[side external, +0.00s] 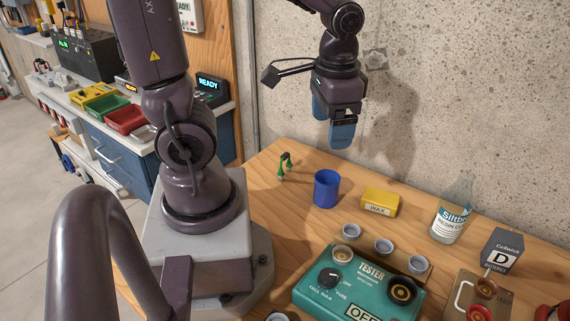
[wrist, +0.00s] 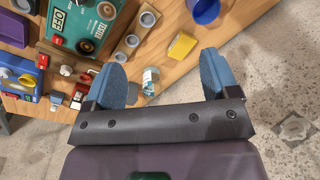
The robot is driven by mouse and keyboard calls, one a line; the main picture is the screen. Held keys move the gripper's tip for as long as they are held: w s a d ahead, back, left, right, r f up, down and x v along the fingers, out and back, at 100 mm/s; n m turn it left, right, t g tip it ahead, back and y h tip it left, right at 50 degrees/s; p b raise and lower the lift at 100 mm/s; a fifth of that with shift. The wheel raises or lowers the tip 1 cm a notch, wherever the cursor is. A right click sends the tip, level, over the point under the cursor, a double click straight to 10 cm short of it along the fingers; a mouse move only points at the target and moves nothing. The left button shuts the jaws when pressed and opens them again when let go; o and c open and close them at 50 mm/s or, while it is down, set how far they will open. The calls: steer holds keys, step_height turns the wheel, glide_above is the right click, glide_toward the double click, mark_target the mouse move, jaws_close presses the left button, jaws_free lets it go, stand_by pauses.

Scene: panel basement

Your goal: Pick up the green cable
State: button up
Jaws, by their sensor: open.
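The green cable (side external: 284,169) is small, with green ends and a dark middle part. It stands in an arch on the wooden bench near the back edge, left of the blue cup (side external: 326,189). I do not see the cable in the wrist view. My gripper (side external: 331,126) is open and empty, pointing down. It is well above the bench, higher than the cup and to the right of the cable in the side view. In the wrist view my two blue fingers (wrist: 161,78) are wide apart with nothing held between them.
A yellow wax box (side external: 379,202), a clear bottle (side external: 452,208) and a dark battery box (side external: 501,251) stand along the wall (side external: 480,90). A teal tester (side external: 345,283) and a strip with small grey cups (side external: 383,247) lie in front. Bare bench surrounds the cable.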

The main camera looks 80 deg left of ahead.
steer(key=a+f+m+g+y, duration=0.1)
steer(key=a+f+g, duration=0.3)
steer(key=a+f, duration=0.3)
steer(key=m+g+y, duration=0.6)
steer(key=m+g, duration=0.1)
glide_above(288, 157)
steer(key=f, duration=0.8)
steer(key=shift+s+f, duration=0.15)
steer(key=shift+s, duration=0.05)
steer(key=shift+w+a+m+y, duration=0.15)
steer(key=shift+m+y, duration=0.15)
steer(key=shift+y, duration=0.1)
step_height(288, 157, down, 4)
steer(key=shift+f, duration=0.15)
step_height(288, 157, down, 3)
steer(key=shift+r, duration=0.1)
steer(key=shift+x, duration=1.45)
steer(key=shift+r, duration=0.15)
steer(key=c, duration=1)
